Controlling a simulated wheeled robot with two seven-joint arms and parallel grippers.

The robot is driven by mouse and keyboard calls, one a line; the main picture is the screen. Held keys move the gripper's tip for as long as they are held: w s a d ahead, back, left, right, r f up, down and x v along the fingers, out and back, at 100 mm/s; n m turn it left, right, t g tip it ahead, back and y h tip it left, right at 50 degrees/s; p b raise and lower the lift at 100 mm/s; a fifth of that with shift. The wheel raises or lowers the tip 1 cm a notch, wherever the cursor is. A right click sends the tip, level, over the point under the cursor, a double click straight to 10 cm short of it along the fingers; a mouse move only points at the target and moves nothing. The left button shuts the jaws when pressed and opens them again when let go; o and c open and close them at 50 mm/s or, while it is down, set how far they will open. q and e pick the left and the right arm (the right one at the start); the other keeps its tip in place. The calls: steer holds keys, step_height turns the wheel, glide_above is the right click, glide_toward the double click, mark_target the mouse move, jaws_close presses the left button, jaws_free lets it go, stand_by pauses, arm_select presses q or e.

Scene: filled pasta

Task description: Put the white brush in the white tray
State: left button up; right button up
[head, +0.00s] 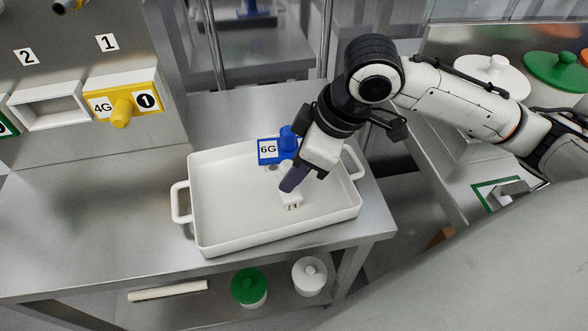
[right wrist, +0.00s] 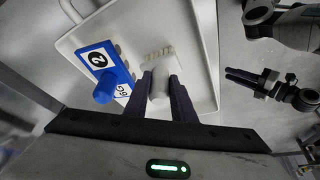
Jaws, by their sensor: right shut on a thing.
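The white tray (head: 222,233) stands on the metal table, with a handle at each end. My right gripper (head: 290,186) reaches down over the tray's right half and is shut on the white brush (head: 292,201). In the right wrist view the white brush (right wrist: 160,86) is between the dark fingers (right wrist: 160,98), with its pale bristle end pointing away. The brush is inside the tray's outline; I cannot tell whether it touches the floor. My left gripper (right wrist: 241,77) shows only in the right wrist view, outside the tray; its opening is unclear.
A blue piece (head: 269,150) with a knob, labelled 6G, is at the tray's far side, beside my right gripper. A yellow drawer front (head: 121,103) and an empty slot (head: 49,106) are at left. Green (head: 249,287) and white (head: 309,275) lidded jars stand below.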

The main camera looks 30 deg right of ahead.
arm_select(q)
steer(key=shift+w, duration=0.1)
arm_select(e)
steer(key=shift+f, duration=0.1)
steer(key=o, duration=0.9)
steer(key=shift+c, duration=0.2)
arm_select(q)
steer(key=shift+s+f, duration=0.15)
steer(key=shift+s, duration=0.05)
arm_select(e)
steer(key=shift+o, duration=0.8)
arm_select(q)
steer(key=shift+s, duration=0.1)
steer(key=shift+s+a+r+p, duration=0.2)
steer(key=shift+a+r+p, duration=0.3)
steer(key=shift+p, duration=0.65)
arm_select(e)
steer(key=v, duration=1.2)
arm_select(q)
steer(key=shift+d+r, duration=0.1)
arm_select(e)
steer(key=shift+a, duration=0.15)
